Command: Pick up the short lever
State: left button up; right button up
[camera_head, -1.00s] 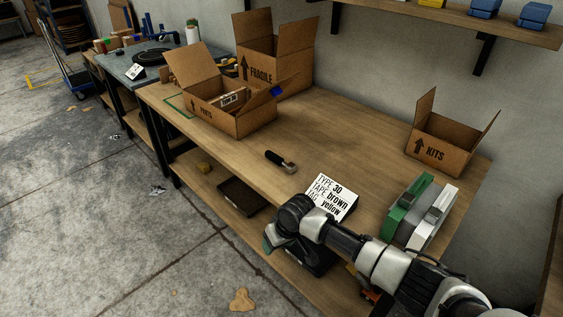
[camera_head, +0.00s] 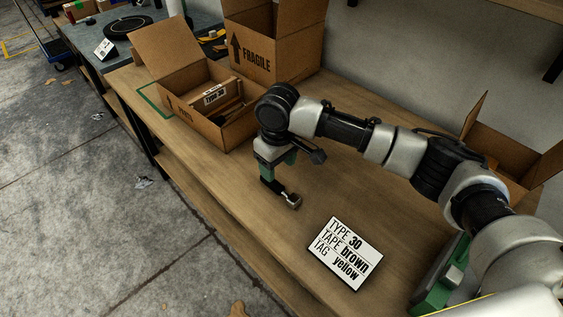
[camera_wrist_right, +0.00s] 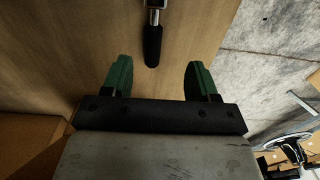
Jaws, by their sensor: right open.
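The short lever, with a black handle and a metal head (camera_head: 290,200), lies on the wooden workbench. My right gripper (camera_head: 277,168) is over the black handle end, pointing down, and partly hides it in the head view. In the right wrist view the lever's black handle (camera_wrist_right: 153,45) points toward my open right gripper (camera_wrist_right: 157,66). The handle's end appears between the two green fingertips, with clear space on both sides. The fingers do not grip it.
A sign (camera_head: 345,252) reading "TYPE 30, TAPE brown, TAG yellow" is on the bench (camera_head: 225,195). An open parts box (camera_head: 190,115) stands behind left, a FRAGILE box (camera_head: 262,60) behind it. A KITS-side box (camera_head: 500,165) and green item (camera_head: 432,285) are at right.

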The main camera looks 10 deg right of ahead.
aim_at(281, 187)
jog(key=shift+w+d+f, duration=0.2)
jog(key=shift+w+f, duration=0.2)
jog(key=shift+f, duration=0.05)
jog(key=f, duration=0.1)
jog(key=s+f, duration=0.1)
jog(key=f, duration=0.1)
jog(key=shift+a, duration=0.15)
jog(key=shift+w+f, duration=0.1)
jog(key=shift+f, duration=0.3)
jog(key=shift+w+f+b, duration=0.1)
jog(key=shift+f+b, duration=0.2)
jog(key=shift+f, duration=0.05)
jog(key=f, duration=0.3)
jog(key=shift+d+f, duration=0.25)
jog(key=shift+d, duration=0.05)
jog(key=shift+w+f, duration=0.15)
jog(key=shift+f, duration=0.35)
jog(key=c, duration=0.4)
pick_arm(q)
jog(key=shift+s+a+f, duration=0.15)
jog(key=shift+s+f, duration=0.2)
jog(key=shift+f, duration=0.1)
pick_arm(e)
grip_shut()
